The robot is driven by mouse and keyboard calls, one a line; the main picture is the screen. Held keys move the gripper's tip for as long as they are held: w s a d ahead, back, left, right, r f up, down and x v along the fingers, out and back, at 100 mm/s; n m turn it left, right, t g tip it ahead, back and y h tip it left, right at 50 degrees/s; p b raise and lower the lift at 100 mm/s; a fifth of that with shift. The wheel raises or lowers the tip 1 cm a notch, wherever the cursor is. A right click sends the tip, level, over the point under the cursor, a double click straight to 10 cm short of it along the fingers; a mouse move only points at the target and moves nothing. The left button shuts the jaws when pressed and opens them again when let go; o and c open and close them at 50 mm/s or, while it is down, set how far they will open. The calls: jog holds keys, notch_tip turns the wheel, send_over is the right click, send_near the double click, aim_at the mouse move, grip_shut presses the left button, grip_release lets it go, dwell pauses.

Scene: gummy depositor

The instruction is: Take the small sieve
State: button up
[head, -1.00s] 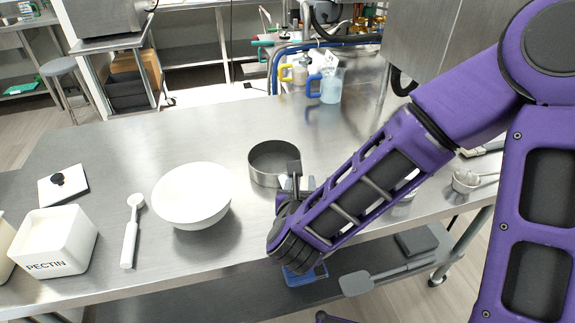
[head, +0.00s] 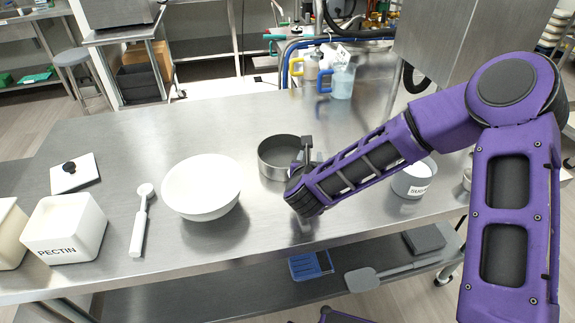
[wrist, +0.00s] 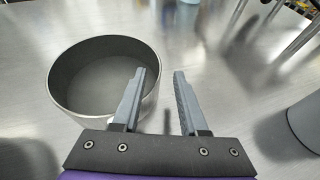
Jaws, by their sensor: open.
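A round, grey metal sieve (head: 272,167) with a low wall stands on the steel table, right of the white bowl. Its mesh cannot be made out. In the wrist view the sieve (wrist: 62,75) lies at the left, seen from above, its right rim partly behind the left finger. Whether the left finger touches the rim I cannot tell. In the head view my wrist hides most of the fingers.
A white bowl (head: 203,188), a white scoop (head: 140,225) and a PECTIN tub (head: 65,230) stand to the left. A labelled round container (head: 410,180) stands to the right under my forearm. Jugs (head: 342,80) are at the back. The table behind the bowl is clear.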

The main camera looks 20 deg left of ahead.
jog(key=shift+x, duration=1.45)
jog(key=shift+f, duration=0.1)
grip_shut()
jog(key=shift+s, duration=0.1)
jog(key=shift+s+f, duration=0.1)
jog(key=shift+f, duration=0.05)
